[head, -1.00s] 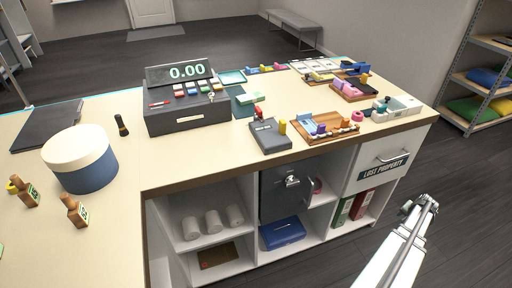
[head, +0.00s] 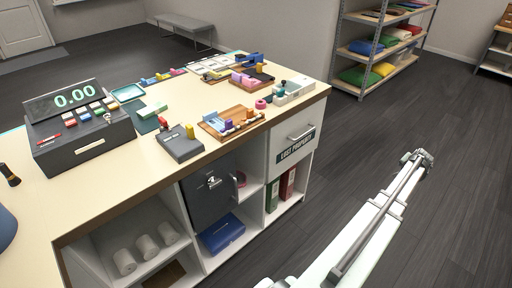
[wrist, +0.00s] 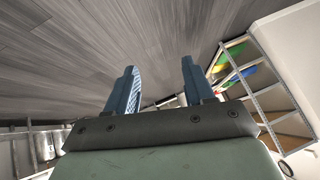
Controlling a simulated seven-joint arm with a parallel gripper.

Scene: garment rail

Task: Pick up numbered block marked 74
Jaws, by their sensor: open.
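No block with a readable 74 shows in either view now. Several small coloured pieces lie on and around a wooden tray (head: 247,129) on the counter (head: 140,176), too small to read any marks. My gripper (wrist: 160,85) shows in the wrist view with its two blue fingers apart and nothing between them. In the head view, my arm reaches out over the dark floor, to the right of the counter and apart from it.
A cash register (head: 78,130) showing 0.00, a dark grey box (head: 180,143) and a white tray (head: 294,90) stand on the counter. Open cubbies and a lost property drawer (head: 294,142) are below. A metal shelf (head: 384,50) stands behind. The floor around my arm is clear.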

